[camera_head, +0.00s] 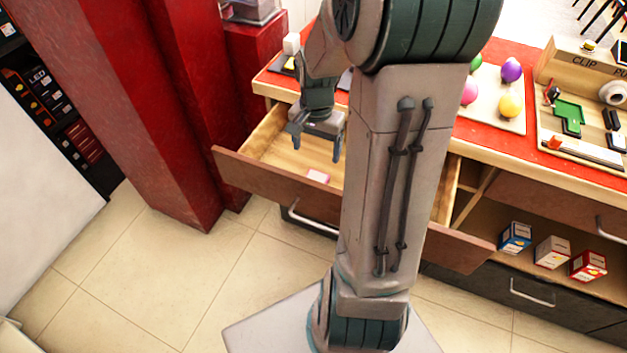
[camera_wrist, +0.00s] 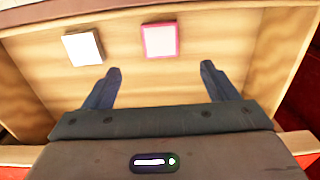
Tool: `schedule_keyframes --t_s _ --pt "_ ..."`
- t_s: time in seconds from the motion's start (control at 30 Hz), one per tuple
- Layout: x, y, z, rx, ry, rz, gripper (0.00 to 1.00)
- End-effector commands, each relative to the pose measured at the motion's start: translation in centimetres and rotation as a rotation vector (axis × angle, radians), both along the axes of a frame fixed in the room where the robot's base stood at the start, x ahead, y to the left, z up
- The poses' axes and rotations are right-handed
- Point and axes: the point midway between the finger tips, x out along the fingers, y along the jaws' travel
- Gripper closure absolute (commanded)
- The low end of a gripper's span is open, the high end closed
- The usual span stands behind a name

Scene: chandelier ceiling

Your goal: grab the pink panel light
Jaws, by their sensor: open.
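The pink panel light (camera_wrist: 160,41) is a small square with a pink rim and a whitish face. It lies flat on the floor of the open wooden drawer (camera_wrist: 195,70). In the head view the pink panel light (camera_head: 318,176) shows near the drawer's front wall. My gripper (camera_wrist: 160,78) is open and empty, with its fingers pointing toward the drawer floor. In the wrist view the light lies beyond the fingertips, between their lines. In the head view my gripper (camera_head: 315,147) is over the drawer, and the light is below it, apart from the fingers.
A white panel with a dark rim (camera_wrist: 83,48) lies left of the pink one in the wrist view. The drawer front (camera_head: 265,183) and side walls enclose the space. The red counter (camera_head: 550,153) holds balls and small parts. Several boxes (camera_head: 552,252) sit on the shelf at right.

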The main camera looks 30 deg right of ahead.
Motion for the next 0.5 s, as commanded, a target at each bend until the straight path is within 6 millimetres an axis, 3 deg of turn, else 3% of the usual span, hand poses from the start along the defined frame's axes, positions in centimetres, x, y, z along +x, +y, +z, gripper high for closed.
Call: schedule_keyframes --t_s 0.03,0.2,0.5 --pt "-0.1 0.0 -1.5 0.003 0.005 0.001 0.2" --pt "-0.1 0.1 -4.5 0.002 0.004 0.003 0.2" --pt "-0.2 0.2 -7.0 0.0 0.003 0.004 0.2"
